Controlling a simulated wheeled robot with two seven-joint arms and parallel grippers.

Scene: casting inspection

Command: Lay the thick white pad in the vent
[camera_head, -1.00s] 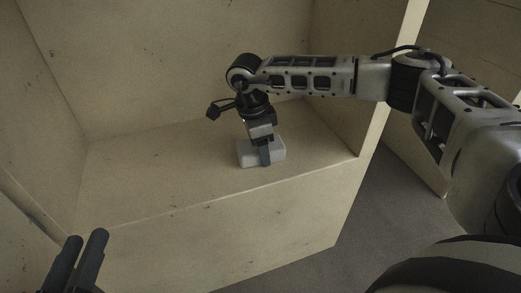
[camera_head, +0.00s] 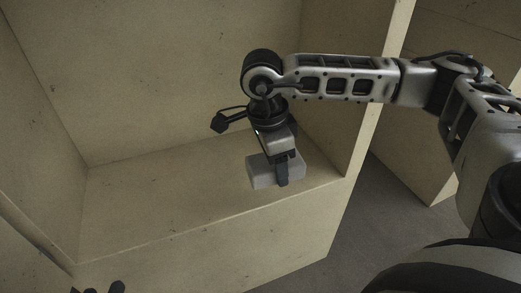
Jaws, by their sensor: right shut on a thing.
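The thick white pad (camera_head: 262,174) is a pale block in the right gripper, over the floor of a wooden compartment near its front edge. My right gripper (camera_head: 282,178) points down and is shut on the pad, with one dark finger across its near face. The pad seems raised a little above the floor, but its underside is hidden. My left gripper (camera_head: 97,289) shows only as dark fingertips at the bottom left edge, apart from the pad, and its opening is unclear. I cannot make out a vent in this view.
The compartment floor (camera_head: 150,205) is bare left of the pad. Plywood walls stand at the left, the back and the right, where the right wall (camera_head: 372,110) is close to my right arm. Grey ground (camera_head: 370,225) lies outside to the right.

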